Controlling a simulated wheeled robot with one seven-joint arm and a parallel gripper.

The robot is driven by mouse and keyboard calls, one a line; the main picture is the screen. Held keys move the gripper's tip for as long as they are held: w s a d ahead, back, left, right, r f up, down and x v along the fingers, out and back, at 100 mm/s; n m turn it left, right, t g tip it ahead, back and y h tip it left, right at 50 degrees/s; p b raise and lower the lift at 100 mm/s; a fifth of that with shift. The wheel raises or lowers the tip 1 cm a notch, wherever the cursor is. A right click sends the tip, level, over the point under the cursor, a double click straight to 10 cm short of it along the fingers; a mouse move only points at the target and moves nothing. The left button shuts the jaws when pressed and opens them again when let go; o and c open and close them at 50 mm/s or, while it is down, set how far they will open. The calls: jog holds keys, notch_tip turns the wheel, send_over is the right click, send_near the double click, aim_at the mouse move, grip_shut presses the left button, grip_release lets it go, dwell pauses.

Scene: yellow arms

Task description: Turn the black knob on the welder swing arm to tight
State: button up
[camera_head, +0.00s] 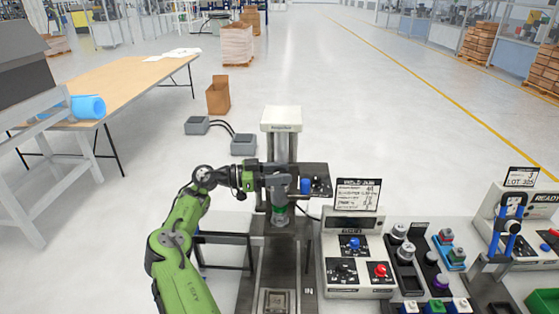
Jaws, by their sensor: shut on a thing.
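The welder (281,119) stands in the lower middle, with a white top and a grey column. Its dark swing arm (318,170) reaches to the right of the column, with a small blue part at its front. My green arm comes up from the lower left and bends right at the top. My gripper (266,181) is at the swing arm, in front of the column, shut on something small. It covers the place where it grips, so the black knob is not clearly visible and its turn cannot be read. A grey and green cylinder (280,214) hangs just below my gripper.
Trays with several coloured parts lie farther right. Grey pedals (243,145) sit on the floor behind. A wooden table (125,84) is at left.

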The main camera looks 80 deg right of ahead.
jog(key=shift+r+y, duration=0.15)
jog(key=shift+y, duration=0.15)
jog(key=o, duration=1)
jog(key=shift+c, duration=0.2)
jog(key=v, duration=1.2)
jog(key=shift+f, duration=0.2)
